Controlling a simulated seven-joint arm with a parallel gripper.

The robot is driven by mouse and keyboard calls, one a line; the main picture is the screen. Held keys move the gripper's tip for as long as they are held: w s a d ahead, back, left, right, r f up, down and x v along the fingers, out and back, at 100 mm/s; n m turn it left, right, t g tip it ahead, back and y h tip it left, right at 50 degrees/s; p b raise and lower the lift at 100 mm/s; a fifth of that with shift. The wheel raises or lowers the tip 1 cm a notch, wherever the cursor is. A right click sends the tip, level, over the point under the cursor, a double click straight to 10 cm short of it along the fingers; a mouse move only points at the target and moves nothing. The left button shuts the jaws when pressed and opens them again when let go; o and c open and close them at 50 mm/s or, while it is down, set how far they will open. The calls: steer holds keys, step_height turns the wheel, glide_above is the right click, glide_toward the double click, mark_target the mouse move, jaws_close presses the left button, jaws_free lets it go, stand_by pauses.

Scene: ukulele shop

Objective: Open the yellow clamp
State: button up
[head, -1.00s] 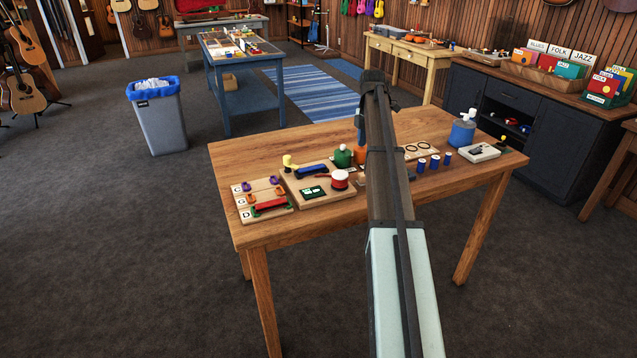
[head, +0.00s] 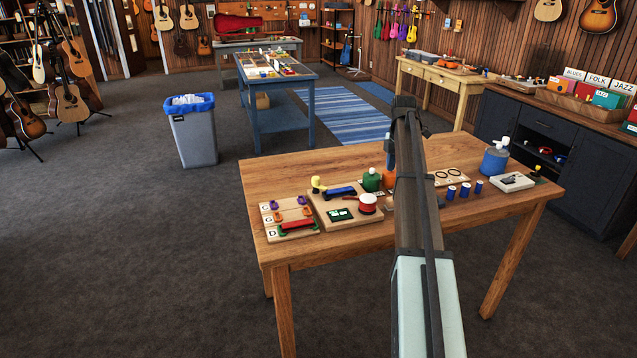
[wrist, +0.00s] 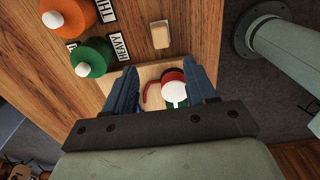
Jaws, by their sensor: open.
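The yellow clamp (head: 317,185) appears to be the small yellow piece with a rounded top at the back left of a wooden board (head: 338,219) on the table. A blue bar (head: 341,191) lies beside it. I cannot tell the clamp's exact state at this size. I do not make it out in the wrist view. My gripper (wrist: 165,72) is open, its blue fingers spread and pointing down. In the wrist view, a red and white round piece (wrist: 173,92) and a dark red strip show between the fingers. In the head view my arm hides part of the table.
A green bottle (head: 371,180) and an orange bottle (head: 388,178) stand behind the board. A lettered board (head: 272,222) with coloured clips lies to its left. Blue cylinders (head: 465,190) and a blue jar (head: 495,160) stand at the right. The table's front left (head: 300,252) is bare.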

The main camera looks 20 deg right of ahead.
steer(key=w+a+r+n, duration=0.1)
steer(key=w+a+r, duration=0.1)
steer(key=w+a, duration=0.5)
steer(key=w+a+r+n, duration=0.2)
steer(key=w+a, duration=0.1)
steer(key=a, duration=0.8)
step_height(320, 180, up, 2)
steer(key=m, duration=1.5)
glide_above(316, 178)
step_height(316, 178, down, 13)
steer(key=shift+w+f, duration=0.15)
steer(key=shift+f, duration=0.05)
steer(key=shift+c, duration=0.2)
jaws_close()
